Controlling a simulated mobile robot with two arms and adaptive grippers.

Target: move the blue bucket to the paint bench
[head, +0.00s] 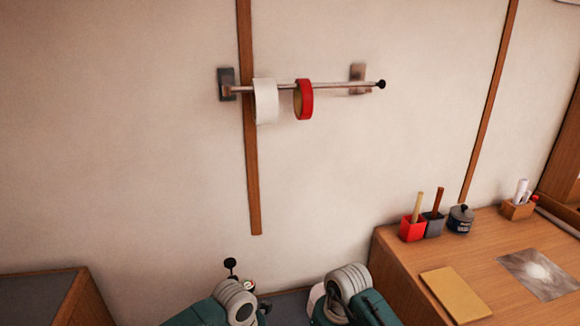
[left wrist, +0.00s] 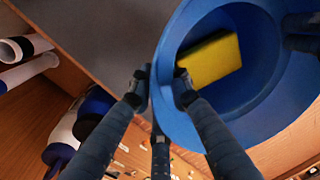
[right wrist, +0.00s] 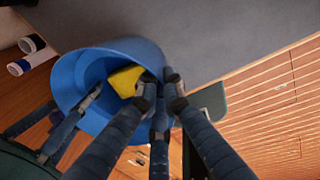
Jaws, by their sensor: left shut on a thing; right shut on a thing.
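The blue bucket (left wrist: 183,35) holds a yellow block (left wrist: 215,58), perhaps a sponge. It also shows in the right wrist view (right wrist: 110,52). My left gripper (left wrist: 162,86) is shut on one side of the bucket's rim. My right gripper (right wrist: 160,88) is shut on another part of the rim. The head view shows neither bucket nor jaws, only my arms at the bottom edge. A wooden bench (head: 395,262) at the right, with a dark tin (head: 460,220) and cups of brush-like sticks, looks like the paint bench.
On that bench stand a red cup (head: 412,229) and a grey cup (head: 433,225), with a yellow pad (head: 455,294) near its front. A grey-topped bench (head: 35,295) is at the lower left. A wall rail carries white tape (head: 265,101) and red tape (head: 304,100).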

